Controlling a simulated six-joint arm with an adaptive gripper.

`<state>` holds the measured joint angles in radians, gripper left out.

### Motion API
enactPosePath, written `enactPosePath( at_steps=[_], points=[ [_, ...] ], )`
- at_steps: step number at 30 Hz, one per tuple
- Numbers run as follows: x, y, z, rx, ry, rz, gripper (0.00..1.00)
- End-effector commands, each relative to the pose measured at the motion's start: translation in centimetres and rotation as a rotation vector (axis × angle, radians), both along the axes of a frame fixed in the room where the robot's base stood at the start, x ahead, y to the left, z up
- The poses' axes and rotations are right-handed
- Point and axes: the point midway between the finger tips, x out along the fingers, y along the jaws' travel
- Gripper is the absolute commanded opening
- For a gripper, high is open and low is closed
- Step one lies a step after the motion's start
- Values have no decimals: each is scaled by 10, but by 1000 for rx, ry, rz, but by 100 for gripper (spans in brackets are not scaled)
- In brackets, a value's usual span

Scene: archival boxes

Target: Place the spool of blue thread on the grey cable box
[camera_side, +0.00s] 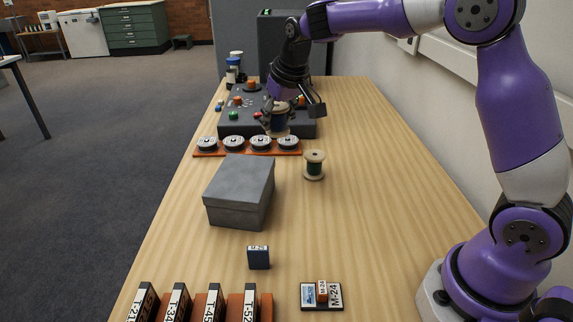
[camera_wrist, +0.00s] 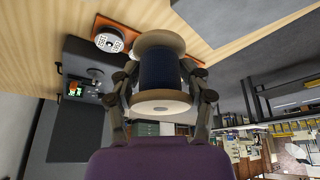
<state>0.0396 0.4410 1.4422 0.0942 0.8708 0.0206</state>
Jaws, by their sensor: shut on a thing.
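My gripper (camera_side: 278,112) is shut on the spool of blue thread (camera_side: 279,122), at the far part of the table. In the wrist view the spool (camera_wrist: 161,70) has dark blue thread between pale wooden flanges, with a finger on each side. In the side view the fingers partly hide it, and it appears in front of the dark control panel. I cannot tell its exact height. The grey cable box (camera_side: 240,190), a plain lidded box, stands nearer the camera on the left half of the table, apart from my gripper. Its visible top is bare.
A spool of green thread (camera_side: 314,166) stands right of the box. An orange rack of reels (camera_side: 249,151) lies behind it, before the control panel (camera_side: 237,127). A small dark blue box (camera_side: 258,258), a labelled M-24 tray (camera_side: 336,296) and labelled binders (camera_side: 207,304) are in front. The right side is clear.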

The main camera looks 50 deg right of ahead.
Motion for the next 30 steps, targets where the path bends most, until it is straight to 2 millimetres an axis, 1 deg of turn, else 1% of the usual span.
enactPosePath(
  at_steps=[1,2,3,5,6,9,12,13,15,17,18,20,27,30],
  points=[
    [-3,32,9,-3,-5,34,16],
    [-6,47,14,-4,-5,44,16],
    [-11,69,20,-4,-6,60,16],
    [-20,98,29,-3,-8,82,16],
    [-28,116,34,-1,-7,94,16],
    [-47,153,45,6,-8,120,16],
    [-62,177,53,13,-8,139,16],
    [-66,182,54,15,-8,142,16],
    [-71,189,56,19,-9,147,16],
    [-70,188,55,19,-8,146,16],
    [-68,185,51,19,-7,144,16],
    [-61,175,44,19,-5,142,16],
    [-21,128,7,19,-3,142,16],
    [-9,115,-4,20,-5,144,16]
  ],
)
